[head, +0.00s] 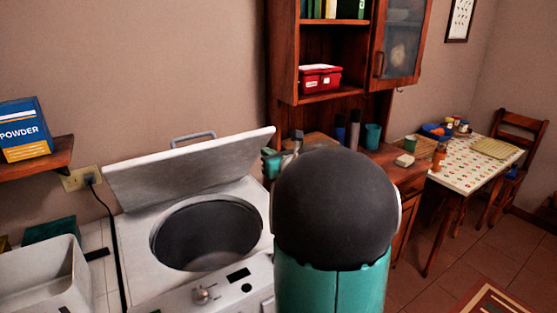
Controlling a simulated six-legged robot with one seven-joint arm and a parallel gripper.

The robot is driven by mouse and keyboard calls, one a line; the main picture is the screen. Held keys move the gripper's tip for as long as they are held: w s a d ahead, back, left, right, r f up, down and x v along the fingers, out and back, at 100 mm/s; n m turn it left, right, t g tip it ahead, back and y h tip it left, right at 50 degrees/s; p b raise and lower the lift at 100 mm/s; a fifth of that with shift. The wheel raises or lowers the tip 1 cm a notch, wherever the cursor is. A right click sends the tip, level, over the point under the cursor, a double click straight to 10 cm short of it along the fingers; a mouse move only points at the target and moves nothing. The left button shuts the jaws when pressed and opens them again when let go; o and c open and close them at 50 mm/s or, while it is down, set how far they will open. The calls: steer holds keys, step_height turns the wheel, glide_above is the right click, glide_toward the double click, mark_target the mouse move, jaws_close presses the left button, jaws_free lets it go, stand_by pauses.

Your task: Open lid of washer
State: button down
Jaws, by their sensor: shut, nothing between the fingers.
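The white washer (138,253) stands at the lower left, with a knob and a small dark display on its front panel. Its lid (185,168) is raised and leans back toward the wall, with a grey handle (193,138) at its upper edge. The round drum opening (207,236) is uncovered and looks empty. My gripper (292,146) is partly visible at the right end of the lid, mostly hidden behind my arm. It is shut and holds nothing. Whether it touches the lid cannot be told.
A white basin (45,280) is left of the washer. A powder box (24,130) sits on a wall shelf. A wooden cabinet (285,55) stands behind my arm. A table (470,163) and chair (522,135) are at right, with open floor in front.

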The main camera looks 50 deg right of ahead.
mark_target(258, 137)
steer(key=shift+w+d+r, duration=0.2)
steer(key=shift+w+r, duration=0.45)
steer(key=shift+r, duration=0.05)
steer(key=shift+w+d+r, duration=0.15)
steer(key=shift+w+r, duration=0.5)
steer(key=shift+w, duration=0.1)
steer(key=shift+w+d+r, duration=0.1)
steer(key=shift+w+r, duration=0.05)
steer(key=shift+r, duration=0.05)
steer(key=w+d+r, duration=0.3)
steer(key=w+r, duration=0.5)
steer(key=w, duration=0.3)
steer(key=shift+w+r, duration=0.2)
steer(key=shift+w, duration=0.1)
steer(key=shift+s+f, duration=0.1)
steer(key=shift+s, duration=0.05)
